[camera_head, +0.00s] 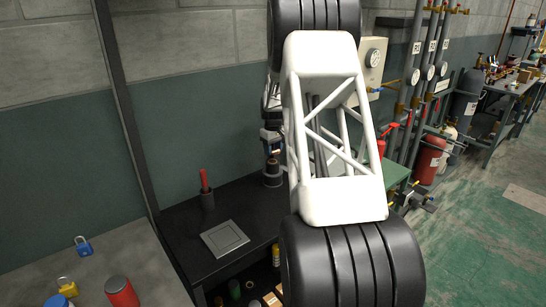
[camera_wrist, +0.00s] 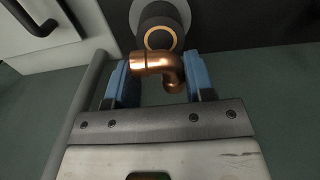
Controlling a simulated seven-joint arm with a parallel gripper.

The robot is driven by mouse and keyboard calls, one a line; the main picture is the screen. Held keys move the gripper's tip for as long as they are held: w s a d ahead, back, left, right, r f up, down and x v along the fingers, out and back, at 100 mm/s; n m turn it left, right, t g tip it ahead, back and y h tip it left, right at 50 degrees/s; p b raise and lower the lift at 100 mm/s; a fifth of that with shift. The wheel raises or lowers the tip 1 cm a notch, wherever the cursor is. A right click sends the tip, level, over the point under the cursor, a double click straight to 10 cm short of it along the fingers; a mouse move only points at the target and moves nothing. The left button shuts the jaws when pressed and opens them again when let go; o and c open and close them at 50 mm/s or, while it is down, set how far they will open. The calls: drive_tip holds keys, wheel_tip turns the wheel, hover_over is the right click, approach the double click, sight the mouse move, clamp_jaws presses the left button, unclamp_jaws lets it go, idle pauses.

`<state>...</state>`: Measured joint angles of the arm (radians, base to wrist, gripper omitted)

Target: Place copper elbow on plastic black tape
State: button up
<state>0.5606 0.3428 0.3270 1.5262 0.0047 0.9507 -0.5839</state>
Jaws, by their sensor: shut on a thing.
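The copper elbow (camera_wrist: 157,64) is shiny and sits between the blue fingertips of my gripper (camera_wrist: 158,74), shut on it. In the wrist view a dark round thing with an orange inner ring (camera_wrist: 160,38), which looks like the black tape, lies just beyond the elbow. The elbow overlaps its lower edge in the picture; I cannot tell whether they touch. In the head view my gripper (camera_head: 272,142) is small and partly hidden by my arm. A dark cylindrical stack (camera_head: 273,174) stands on the black table below it.
The black table (camera_head: 185,222) also holds a dark cup with a red-handled tool (camera_head: 206,190) and a grey square plate (camera_head: 225,239). Padlocks and a red can (camera_head: 121,292) are on the grey surface at lower left. A wall is close behind.

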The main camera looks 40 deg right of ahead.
sight(273, 162)
drive_tip(key=shift+f, duration=1.7)
drive_tip(key=shift+f, duration=0.15)
drive_tip(key=o, duration=0.9)
wheel_tip(273, 162, up, 12)
drive_tip(key=shift+r, duration=0.15)
